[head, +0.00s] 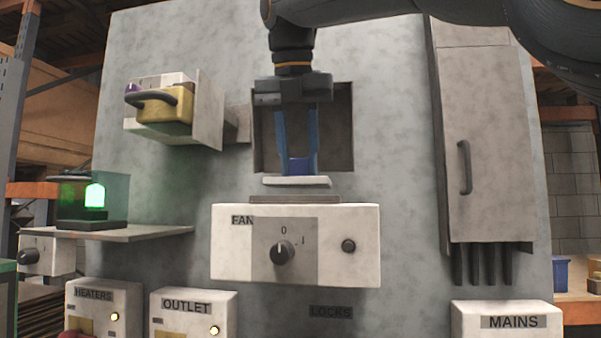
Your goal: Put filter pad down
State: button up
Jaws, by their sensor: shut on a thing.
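The filter pad (297,181) is a flat, pale slab in the middle of the head view. A blue block (300,165) sits on top of it and looks like its grip. My gripper (298,164) points straight down, with its two blue fingers shut on this block. The pad is level and shows just above a thin grey ledge (294,199), with a narrow gap between them in the picture. Behind the fingers is a square recess (340,125) in the grey wall panel. I cannot tell how far the pad is from the recess in depth.
The FAN box (230,262) with its dark knob (282,253) is right below the ledge. An open box with a yellow handled piece (163,107) juts out at upper left. A closed cabinet (489,150) stands at right. A shelf with a green lamp (95,195) is at left.

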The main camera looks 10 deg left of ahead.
jog(key=shift+f, duration=0.95)
jog(key=shift+w+f+p, duration=0.15)
jog(key=shift+f+p, duration=0.1)
jog(key=shift+p, duration=0.15)
jog(key=shift+f, duration=0.2)
jog(key=o, duration=1.1)
jog(key=shift+c, duration=0.2)
jog(key=v, duration=1.2)
jog(key=shift+r, duration=0.2)
jog(key=shift+d, duration=0.1)
